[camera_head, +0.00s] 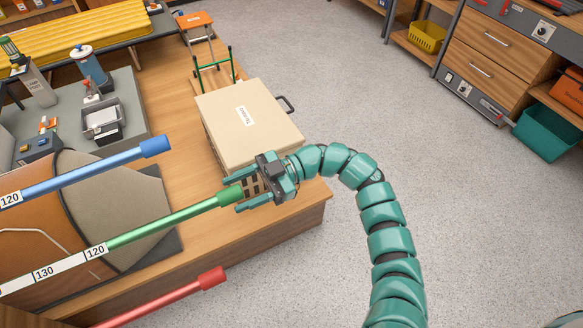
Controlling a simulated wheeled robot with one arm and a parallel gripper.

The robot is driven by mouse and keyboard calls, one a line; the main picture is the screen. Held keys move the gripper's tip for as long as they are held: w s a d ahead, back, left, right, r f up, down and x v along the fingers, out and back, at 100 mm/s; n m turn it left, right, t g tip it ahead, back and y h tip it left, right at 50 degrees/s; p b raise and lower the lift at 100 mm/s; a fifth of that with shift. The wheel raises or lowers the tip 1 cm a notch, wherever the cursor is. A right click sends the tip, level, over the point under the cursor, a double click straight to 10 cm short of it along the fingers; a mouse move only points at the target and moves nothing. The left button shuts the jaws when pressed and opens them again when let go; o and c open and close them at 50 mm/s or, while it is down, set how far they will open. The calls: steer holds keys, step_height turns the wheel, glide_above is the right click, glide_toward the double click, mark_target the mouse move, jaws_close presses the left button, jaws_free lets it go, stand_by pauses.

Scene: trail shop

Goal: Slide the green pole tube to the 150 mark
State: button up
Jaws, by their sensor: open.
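The green pole tube (165,226) slants up to the right, with a dark green end cap (230,195). A white scale strip (62,265) at its left shows 130 and 120, with 120 nearest the green part; no 150 is in view. My gripper (240,193) is open at the green tube's end, with the cap between or very close to its fingers; I cannot tell whether they touch. A blue tube (85,175) lies above it with 120 at its left. A red tube (165,300) lies below it. The left ends are out of view.
A beige box (245,120) stands on the wooden bench (170,90) just behind my gripper. A brown and grey pack (120,200) lies beneath the tubes. The grey floor (350,90) to the right is clear, with drawers (490,60) beyond.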

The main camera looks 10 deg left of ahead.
steer(key=b+v, duration=1.3)
steer(key=b, duration=0.9)
steer(key=shift+w+f+b, duration=0.2)
steer(key=shift+f+b, duration=0.05)
steer(key=shift+b, duration=0.05)
steer(key=shift+d+r+b, duration=0.1)
steer(key=shift+r+b, duration=0.2)
steer(key=shift+b, duration=0.2)
